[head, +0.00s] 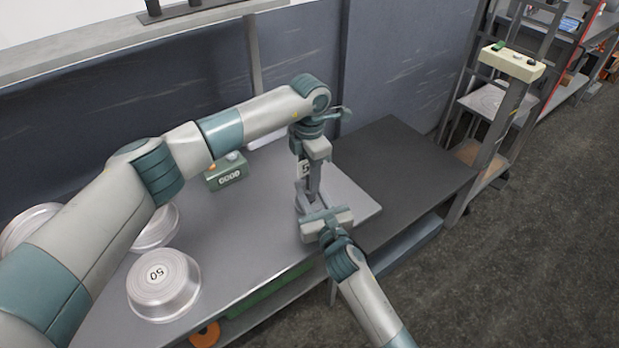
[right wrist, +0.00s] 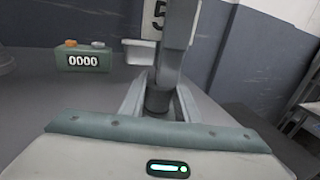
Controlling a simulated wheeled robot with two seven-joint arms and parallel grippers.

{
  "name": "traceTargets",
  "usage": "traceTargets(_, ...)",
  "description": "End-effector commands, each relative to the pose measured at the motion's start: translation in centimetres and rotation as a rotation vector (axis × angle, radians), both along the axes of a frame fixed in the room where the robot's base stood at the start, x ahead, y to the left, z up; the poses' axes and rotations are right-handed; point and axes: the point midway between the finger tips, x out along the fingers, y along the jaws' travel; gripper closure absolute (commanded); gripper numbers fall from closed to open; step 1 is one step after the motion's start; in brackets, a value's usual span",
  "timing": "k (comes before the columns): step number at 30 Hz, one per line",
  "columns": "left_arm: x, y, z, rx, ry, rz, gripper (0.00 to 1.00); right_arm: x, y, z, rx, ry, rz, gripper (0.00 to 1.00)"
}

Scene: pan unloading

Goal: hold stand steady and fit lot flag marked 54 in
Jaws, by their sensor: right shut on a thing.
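The dark round stand (right wrist: 158,101) is low on the table, between the fingers of my right gripper (right wrist: 159,103). My right gripper is shut on the stand. The join between flag and stand is hidden.
A green counter box reading 0000 (right wrist: 83,58) stands left of the stand. Upturned metal pans, one marked 50 (head: 163,285), are on the left of the grey table (head: 225,265). The dark surface (head: 400,165) to the right is clear. A wall runs behind.

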Motion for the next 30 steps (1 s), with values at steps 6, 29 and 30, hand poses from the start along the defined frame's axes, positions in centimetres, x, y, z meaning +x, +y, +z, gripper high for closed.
traceTargets(6, 0.1, 0.0, 2.8, 0.000, -0.004, 0.000, 0.65, 0.0, 0.0, 0.0, 0.000, 0.001, 0.000, 0.97)
traceTargets(29, 0.0, 0.0, 11.4, -0.001, 0.000, 0.000, 0.65, 0.0, 0.0, 0.0, 0.000, 0.001, 0.000, 0.97)
traceTargets(30, 0.0, 0.0, 11.4, -0.001, 0.000, 0.000, 0.65, 0.0, 0.0, 0.0, 0.000, 0.001, 0.000, 0.97)
